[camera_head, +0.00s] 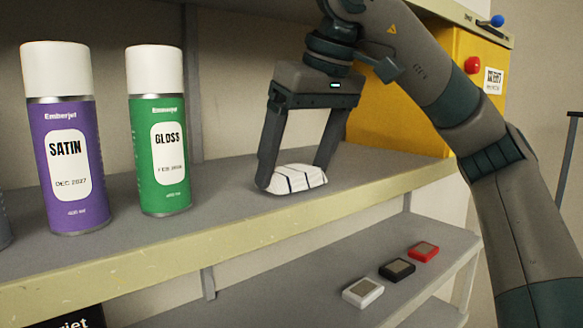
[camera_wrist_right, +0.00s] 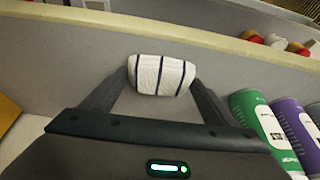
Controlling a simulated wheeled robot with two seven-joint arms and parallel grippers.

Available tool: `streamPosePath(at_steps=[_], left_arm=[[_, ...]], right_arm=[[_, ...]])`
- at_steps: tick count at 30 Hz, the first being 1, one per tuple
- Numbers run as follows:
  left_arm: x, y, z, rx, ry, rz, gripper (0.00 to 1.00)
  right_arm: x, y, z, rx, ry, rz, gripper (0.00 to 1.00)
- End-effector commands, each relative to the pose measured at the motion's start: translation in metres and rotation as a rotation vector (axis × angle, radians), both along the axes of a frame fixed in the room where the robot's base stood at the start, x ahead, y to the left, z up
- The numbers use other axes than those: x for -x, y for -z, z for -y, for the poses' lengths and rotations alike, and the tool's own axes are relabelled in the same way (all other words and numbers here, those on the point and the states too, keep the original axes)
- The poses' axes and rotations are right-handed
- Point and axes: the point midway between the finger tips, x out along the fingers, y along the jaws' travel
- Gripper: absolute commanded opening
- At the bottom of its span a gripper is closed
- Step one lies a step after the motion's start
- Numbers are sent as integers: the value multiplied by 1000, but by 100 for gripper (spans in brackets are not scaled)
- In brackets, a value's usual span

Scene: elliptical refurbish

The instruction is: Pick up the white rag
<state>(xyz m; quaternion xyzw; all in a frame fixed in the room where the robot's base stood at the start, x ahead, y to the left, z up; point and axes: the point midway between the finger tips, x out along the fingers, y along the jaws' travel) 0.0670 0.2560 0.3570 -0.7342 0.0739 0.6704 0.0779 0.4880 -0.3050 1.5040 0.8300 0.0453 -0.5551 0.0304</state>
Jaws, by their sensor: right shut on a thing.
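The white rag (camera_head: 297,179) is a small white bundle with dark stripes on the upper shelf, right of the green can. My right gripper (camera_head: 292,184) comes down from above and is shut on the rag, one finger at each end of it. In the right wrist view the rag (camera_wrist_right: 161,75) sits between the two fingertips (camera_wrist_right: 162,80). Whether the rag still touches the shelf is hard to tell; it is at or just above the surface. My left gripper is in neither view.
A green GLOSS can (camera_head: 159,130) and a purple SATIN can (camera_head: 66,140) stand left of the rag on the upper shelf (camera_head: 230,215). A yellow box (camera_head: 400,110) with a red button stands behind right. White, black and red small blocks (camera_head: 397,269) lie on the lower shelf.

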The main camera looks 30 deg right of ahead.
Motion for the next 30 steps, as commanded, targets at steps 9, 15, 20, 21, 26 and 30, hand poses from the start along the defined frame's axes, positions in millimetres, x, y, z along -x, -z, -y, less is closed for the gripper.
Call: streamPosePath(at_steps=[9,15,20,21,26,30], left_arm=[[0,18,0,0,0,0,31],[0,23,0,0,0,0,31],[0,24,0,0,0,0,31],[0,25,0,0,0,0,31],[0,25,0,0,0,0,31],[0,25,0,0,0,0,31]], right_arm=[[64,2,8,1,2,6,59],[107,1,12,0,0,5,59],[135,0,15,1,0,3,59],[141,0,16,0,1,4,59],[158,0,18,0,1,1,59],[164,0,18,1,0,0,59]])
